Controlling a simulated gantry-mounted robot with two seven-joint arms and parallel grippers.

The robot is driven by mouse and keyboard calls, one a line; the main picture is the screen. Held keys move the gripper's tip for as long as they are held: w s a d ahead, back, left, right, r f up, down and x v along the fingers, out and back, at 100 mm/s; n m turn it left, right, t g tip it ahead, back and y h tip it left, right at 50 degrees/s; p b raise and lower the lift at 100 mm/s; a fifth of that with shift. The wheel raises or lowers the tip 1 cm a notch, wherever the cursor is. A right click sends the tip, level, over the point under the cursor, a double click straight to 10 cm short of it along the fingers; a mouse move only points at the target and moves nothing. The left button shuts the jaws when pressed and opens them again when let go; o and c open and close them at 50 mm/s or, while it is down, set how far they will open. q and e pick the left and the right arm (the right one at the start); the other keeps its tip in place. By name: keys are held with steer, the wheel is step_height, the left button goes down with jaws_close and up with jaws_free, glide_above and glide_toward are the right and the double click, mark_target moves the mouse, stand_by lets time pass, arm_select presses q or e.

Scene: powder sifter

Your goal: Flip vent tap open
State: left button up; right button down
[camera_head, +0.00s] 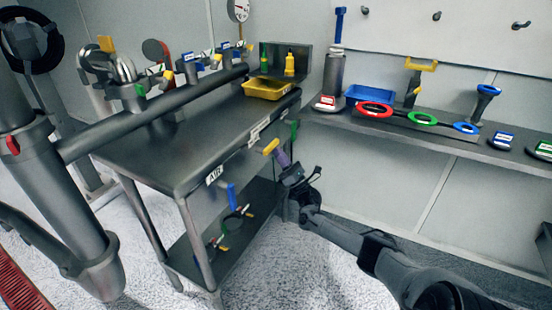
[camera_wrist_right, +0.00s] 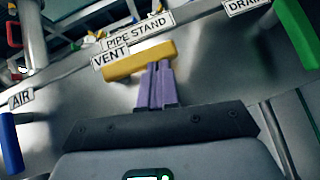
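The yellow vent tap handle (camera_head: 271,146) sticks out from the front of the steel bench (camera_head: 190,150), near the VENT label (camera_wrist_right: 110,57). In the right wrist view the yellow handle (camera_wrist_right: 132,62) lies roughly crosswise, slightly tilted. My right gripper (camera_head: 283,159) is at the handle's right end in the head view. Its purple fingers (camera_wrist_right: 157,68) are together, with their tips at the handle's lower edge. They are not seen around it, and I cannot tell if they touch it. My left gripper is not in view.
A blue handle (camera_head: 231,196) by the AIR label (camera_head: 214,175) hangs down at left. A green handle (camera_head: 294,130) is at right. A yellow tray (camera_head: 268,95) sits on the bench. A wall shelf (camera_head: 400,125) holds coloured rings. Open floor lies in front of the bench.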

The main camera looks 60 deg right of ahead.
steer(key=shift+d+r, duration=0.1)
stand_by(0.4)
steer(key=s+f+b, duration=0.3)
steer(key=s+f, duration=0.4)
steer(key=f, duration=0.4)
stand_by(0.6)
